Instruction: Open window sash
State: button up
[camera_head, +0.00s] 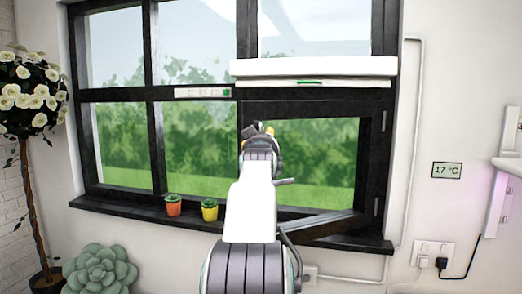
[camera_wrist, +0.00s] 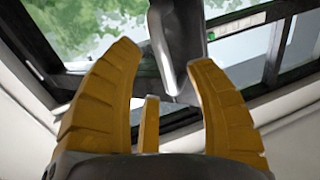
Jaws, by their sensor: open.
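The window sash (camera_head: 325,226) is the dark-framed lower right pane, with hinges on its right side. Its lower rail slants out over the sill, so it stands partly open into the room. My gripper (camera_head: 265,130) is in front of its left part, and my arm hides much of that side. In the wrist view my yellow fingers (camera_wrist: 168,70) are spread open. A grey bar-like part (camera_wrist: 176,45), perhaps the sash's handle or edge, reaches between the fingertips. I cannot tell whether a finger touches it.
An orange pot (camera_head: 173,207) and a yellow pot (camera_head: 209,212) stand on the dark sill (camera_head: 130,210), left of my arm. A white roller blind (camera_head: 310,68) is above the sash. A thermometer display (camera_head: 447,170) and sockets (camera_head: 433,250) are on the right wall. A flowering tree (camera_head: 30,95) stands left.

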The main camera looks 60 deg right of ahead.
jog(key=v, duration=0.8)
dwell(0.4)
